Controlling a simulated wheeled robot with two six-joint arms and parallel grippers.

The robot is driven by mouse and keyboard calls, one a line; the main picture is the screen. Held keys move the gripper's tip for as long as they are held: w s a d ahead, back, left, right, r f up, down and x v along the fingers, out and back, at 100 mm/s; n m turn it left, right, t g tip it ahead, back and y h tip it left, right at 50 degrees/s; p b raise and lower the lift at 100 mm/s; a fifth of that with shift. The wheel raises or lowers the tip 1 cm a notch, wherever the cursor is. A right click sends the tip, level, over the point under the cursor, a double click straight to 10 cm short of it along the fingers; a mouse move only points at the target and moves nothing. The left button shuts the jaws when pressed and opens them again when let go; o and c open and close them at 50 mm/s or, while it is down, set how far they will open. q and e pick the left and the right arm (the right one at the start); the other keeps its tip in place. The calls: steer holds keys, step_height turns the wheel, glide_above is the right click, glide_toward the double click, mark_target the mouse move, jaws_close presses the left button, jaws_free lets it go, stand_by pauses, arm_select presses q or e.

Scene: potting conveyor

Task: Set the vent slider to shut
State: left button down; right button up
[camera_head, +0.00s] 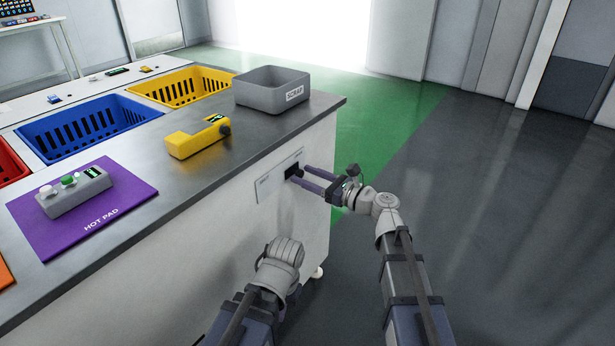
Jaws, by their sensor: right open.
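The vent slider's pale plate (266,187) is on the white side of the counter, below the metal top. Its small black knob (291,169) sits right of the plate's middle. Faint markings at the plate's ends are too small to read. My right gripper (299,174) is open, with its two purple fingers pointing at the plate and their tips at the knob. I cannot tell whether they touch it. My left arm's wrist is low in front of the counter side; its gripper is hidden.
On the counter top (150,205) are a grey scrap bin (262,98), a yellow device (193,144), and a purple hot pad (135,190) bearing a grey button box (85,195). Blue (60,145) and yellow (150,92) crates stand behind. The floor to the right is clear.

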jaws_close()
stand_by(0.3)
stand_by(1.0)
